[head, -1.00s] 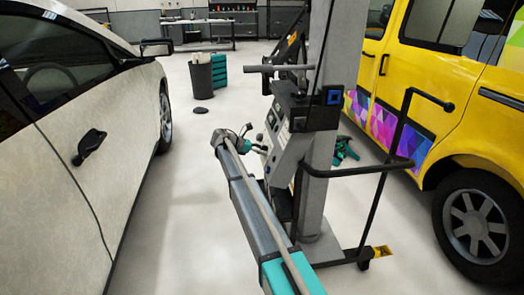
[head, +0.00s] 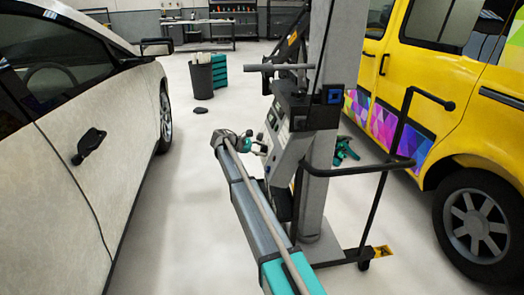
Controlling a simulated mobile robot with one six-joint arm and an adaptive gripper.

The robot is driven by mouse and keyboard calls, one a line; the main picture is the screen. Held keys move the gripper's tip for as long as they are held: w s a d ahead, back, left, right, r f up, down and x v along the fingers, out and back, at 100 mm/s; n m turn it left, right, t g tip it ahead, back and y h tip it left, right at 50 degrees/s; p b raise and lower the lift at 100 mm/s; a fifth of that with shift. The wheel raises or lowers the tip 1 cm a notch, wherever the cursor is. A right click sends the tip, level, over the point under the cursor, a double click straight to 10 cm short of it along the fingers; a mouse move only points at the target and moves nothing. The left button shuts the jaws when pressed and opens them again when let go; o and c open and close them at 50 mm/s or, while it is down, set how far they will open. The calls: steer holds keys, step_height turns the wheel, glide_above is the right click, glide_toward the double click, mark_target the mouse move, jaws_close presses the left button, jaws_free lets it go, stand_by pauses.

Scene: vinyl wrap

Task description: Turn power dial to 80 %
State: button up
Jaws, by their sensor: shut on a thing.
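The control panel (head: 283,155) is a sloped grey face on the grey column stand in the middle of the head view. Small dark knobs and light patches show on it, too small to read. My arm reaches up from the bottom, and my gripper (head: 263,148) is at the panel's left side, with its fingers toward the face. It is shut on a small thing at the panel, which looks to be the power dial. The dial itself is hidden by the fingers, and its setting cannot be read.
A white car (head: 60,160) stands close on the left and a yellow van (head: 450,110) on the right. A black tube handle (head: 350,172) juts from the column. A dark bin (head: 201,77) and teal drawers (head: 220,70) stand behind. The floor left of my arm is clear.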

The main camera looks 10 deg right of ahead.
steer(key=m, duration=0.6)
steer(key=shift+m, duration=0.4)
steer(key=o, duration=1.2)
